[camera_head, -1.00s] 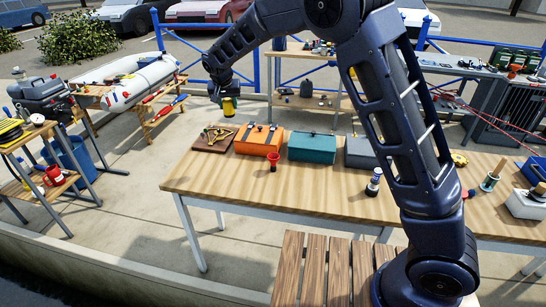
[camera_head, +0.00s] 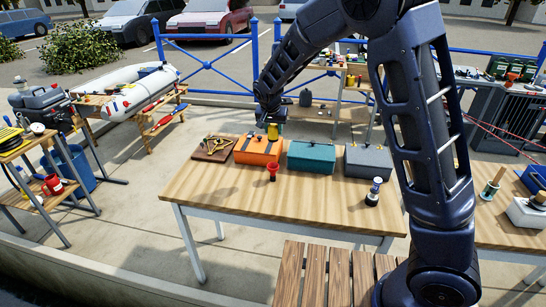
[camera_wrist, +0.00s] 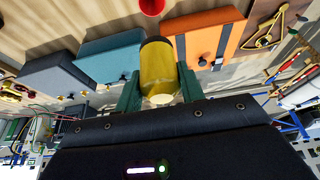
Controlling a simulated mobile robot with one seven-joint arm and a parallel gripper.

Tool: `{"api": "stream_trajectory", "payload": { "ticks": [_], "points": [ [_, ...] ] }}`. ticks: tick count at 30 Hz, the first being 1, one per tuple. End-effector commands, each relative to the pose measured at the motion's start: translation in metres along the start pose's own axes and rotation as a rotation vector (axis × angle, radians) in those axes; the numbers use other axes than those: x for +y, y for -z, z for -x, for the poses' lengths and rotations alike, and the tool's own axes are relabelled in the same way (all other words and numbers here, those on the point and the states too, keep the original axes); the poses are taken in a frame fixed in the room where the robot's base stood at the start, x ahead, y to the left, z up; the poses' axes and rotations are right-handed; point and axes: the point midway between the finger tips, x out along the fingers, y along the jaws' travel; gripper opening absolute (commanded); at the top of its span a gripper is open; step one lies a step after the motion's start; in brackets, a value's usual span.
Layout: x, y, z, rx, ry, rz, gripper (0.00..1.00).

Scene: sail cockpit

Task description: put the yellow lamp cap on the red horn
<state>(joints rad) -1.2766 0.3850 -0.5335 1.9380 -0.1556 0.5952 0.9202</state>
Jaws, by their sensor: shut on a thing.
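The yellow lamp cap (camera_wrist: 158,70) is held between the two green fingers of my gripper (camera_wrist: 160,90) in the wrist view. In the head view the yellow cap (camera_head: 273,131) hangs from my gripper (camera_head: 271,121), in front of the upper part of the orange box. The red horn (camera_head: 272,170) stands on the wooden table (camera_head: 225,190), at the front of the orange box. In the wrist view the red horn (camera_wrist: 151,5) shows at the top edge, partly cut off, just beyond the cap and apart from it.
An orange box (camera_head: 257,152), a teal box (camera_head: 311,158) and a grey box (camera_head: 369,161) line the table's back. A wooden board with brass tools (camera_head: 213,147) lies at left. A small bottle-like item (camera_head: 374,190) stands at right. The table's front is clear.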

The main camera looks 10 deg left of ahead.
Motion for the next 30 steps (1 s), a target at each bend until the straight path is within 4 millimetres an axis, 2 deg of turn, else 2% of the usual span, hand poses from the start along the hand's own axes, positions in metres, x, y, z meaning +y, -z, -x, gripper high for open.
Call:
{"api": "stream_trajectory", "payload": {
  "ticks": [3, 9, 20, 27, 30],
  "points": [
    [0.0, -0.011, -0.025, -0.001, -0.003, 0.0, 0.16],
    [0.0, -0.025, -0.06, -0.001, -0.002, 0.001, 0.16],
    [0.0, -0.035, -0.085, 0.0, -0.001, 0.001, 0.16],
    [0.0, -0.047, -0.113, -0.001, -0.001, 0.0, 0.16],
    [0.0, -0.048, -0.116, 0.0, 0.001, 0.0, 0.16]
  ]
}}
